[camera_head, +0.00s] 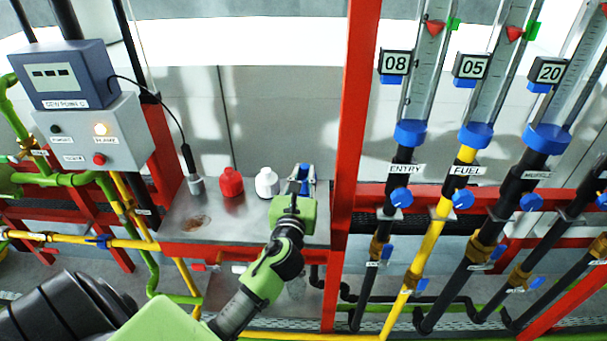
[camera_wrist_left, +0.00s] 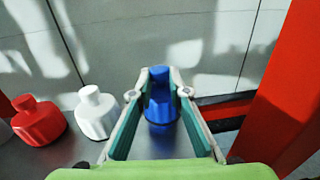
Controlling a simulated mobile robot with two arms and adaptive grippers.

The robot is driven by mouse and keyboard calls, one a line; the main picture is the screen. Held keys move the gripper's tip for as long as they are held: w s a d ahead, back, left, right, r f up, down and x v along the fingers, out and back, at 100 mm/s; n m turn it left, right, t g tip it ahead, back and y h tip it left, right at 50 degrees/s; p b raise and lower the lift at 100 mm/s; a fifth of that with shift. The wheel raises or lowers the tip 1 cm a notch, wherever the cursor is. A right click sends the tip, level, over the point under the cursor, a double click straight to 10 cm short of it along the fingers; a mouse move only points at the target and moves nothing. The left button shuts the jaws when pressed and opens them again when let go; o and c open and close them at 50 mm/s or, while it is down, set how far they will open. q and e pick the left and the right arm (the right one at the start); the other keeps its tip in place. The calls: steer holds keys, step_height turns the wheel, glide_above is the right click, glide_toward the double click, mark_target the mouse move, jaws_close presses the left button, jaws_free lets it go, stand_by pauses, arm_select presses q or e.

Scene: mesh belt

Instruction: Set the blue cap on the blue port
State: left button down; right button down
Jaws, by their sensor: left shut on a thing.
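A blue cap (camera_wrist_left: 160,108) is upright between the fingers of my left gripper (camera_wrist_left: 159,82) in the wrist view. In the head view, my left gripper (camera_head: 302,178) is over the right end of the metal shelf, and part of the blue cap (camera_head: 309,186) shows beside its fingers. The gripper is shut on the cap. A dark area lies right under the cap; I cannot tell whether it rests on the shelf or is held above it. I cannot make out a blue port. My right gripper is not in view.
A red cap (camera_head: 231,182) and a white cap (camera_head: 267,183) stand on the metal shelf (camera_head: 226,215) left of my gripper. A cabled probe (camera_head: 192,172) is at the shelf's left. A red post (camera_head: 352,140) rises close on the right, with labelled pipes beyond it.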

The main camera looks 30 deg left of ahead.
arm_select(q)
steer(key=shift+f+b, duration=0.55)
steer(key=shift+f, duration=0.25)
steer(key=c, duration=1.8)
jaws_free()
steer(key=shift+c, duration=0.2)
steer(key=shift+s, duration=0.1)
steer(key=v, duration=1.2)
steer(key=shift+r, duration=0.1)
